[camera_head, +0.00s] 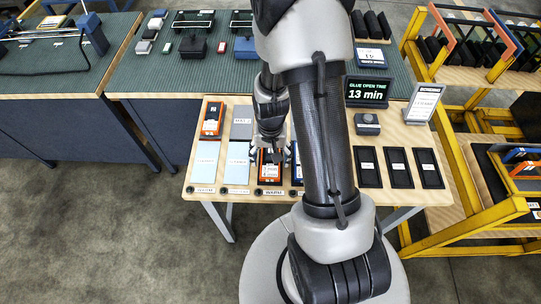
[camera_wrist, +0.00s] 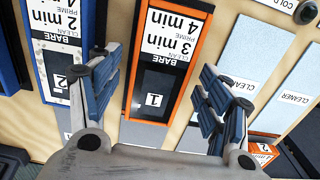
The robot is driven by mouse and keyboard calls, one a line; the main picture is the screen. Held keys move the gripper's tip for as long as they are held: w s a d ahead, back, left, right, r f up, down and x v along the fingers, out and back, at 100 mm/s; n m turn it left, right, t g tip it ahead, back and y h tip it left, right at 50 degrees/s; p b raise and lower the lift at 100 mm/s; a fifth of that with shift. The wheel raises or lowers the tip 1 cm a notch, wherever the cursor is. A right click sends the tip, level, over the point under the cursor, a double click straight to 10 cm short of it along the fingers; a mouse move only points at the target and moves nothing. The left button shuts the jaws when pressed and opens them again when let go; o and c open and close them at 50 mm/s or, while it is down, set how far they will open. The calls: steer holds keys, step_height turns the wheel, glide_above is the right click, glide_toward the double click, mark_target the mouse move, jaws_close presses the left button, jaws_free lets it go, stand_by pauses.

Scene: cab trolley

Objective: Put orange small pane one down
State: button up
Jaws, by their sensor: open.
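An orange-edged piece (camera_wrist: 133,62) lies flat on the wooden table, with a white "BARE" card and a dark area bearing a white label "1" (camera_wrist: 153,100). It also shows below my gripper in the head view (camera_head: 270,172). My gripper (camera_wrist: 155,97) is open, with one blue-grey finger on each side of this piece in the wrist view. Nothing is seen held between the fingers. Whether the fingers touch the piece or table cannot be told. In the head view my gripper (camera_head: 270,150) is over the piece's far end, and my arm hides what lies right of it.
A blue-edged piece labelled "2" (camera_wrist: 60,45) lies close on one side, pale cleaner pads (camera_head: 204,163) on the other. Another orange-edged piece (camera_head: 211,121) lies at the back left. Black trays (camera_head: 398,168) are at right. A display (camera_head: 367,91) stands behind; a yellow trolley (camera_head: 440,212) is right.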

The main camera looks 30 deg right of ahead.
step_height(320, 180, up, 12)
steer(key=r+p, duration=0.1)
steer(key=p, duration=0.3)
step_height(320, 180, up, 7)
steer(key=n+t, duration=0.1)
glide_above(270, 159)
steer(key=a, duration=0.2)
steer(key=s+a+r+n+t, duration=0.1)
steer(key=s+a+r+n, duration=0.2)
steer(key=s+r, duration=0.3)
steer(key=s+a+r+n+t, duration=0.2)
steer(key=s+a+r, duration=0.3)
steer(key=r, duration=0.5)
steer(key=s, duration=0.2)
steer(key=shift+s+a+n+t, duration=0.25)
steer(key=shift+s+n+t, duration=0.05)
steer(key=shift+n, duration=0.1)
steer(key=shift+d, duration=0.1)
